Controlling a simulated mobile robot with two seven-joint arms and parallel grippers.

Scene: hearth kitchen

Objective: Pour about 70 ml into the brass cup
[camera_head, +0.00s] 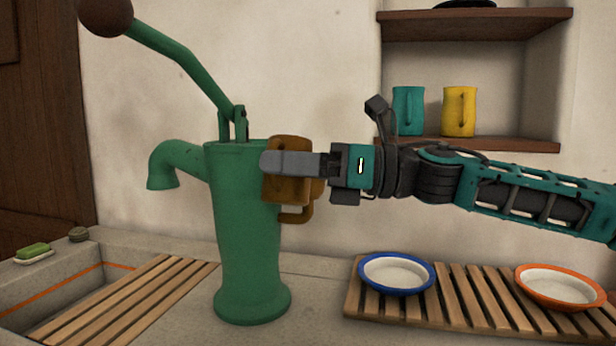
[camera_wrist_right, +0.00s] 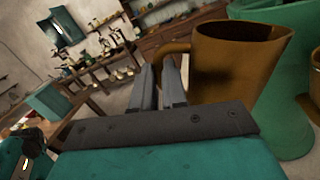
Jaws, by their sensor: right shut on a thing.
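A brass-brown cup (camera_head: 288,148) is held in front of the upper body of the green hand pump (camera_head: 245,245), partly covering it. It also shows large in the right wrist view (camera_wrist_right: 230,65), with its handle running to my fingers. My right gripper (camera_head: 290,164) comes in from the right and is shut on the cup, apparently at its handle. The fingers also show in the right wrist view (camera_wrist_right: 165,85). The pump's spout (camera_head: 165,165) points left and down, away from the cup. I cannot see the cup's contents. My left gripper is not in view.
A teal mug (camera_head: 408,110) and a yellow mug (camera_head: 459,111) stand on the wall shelf. A blue-rimmed bowl (camera_head: 397,290) and an orange-rimmed bowl (camera_head: 560,301) rest on a slatted rack (camera_head: 450,310). A slatted board (camera_head: 120,300) lies by the sink at left, near green soap (camera_head: 33,250).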

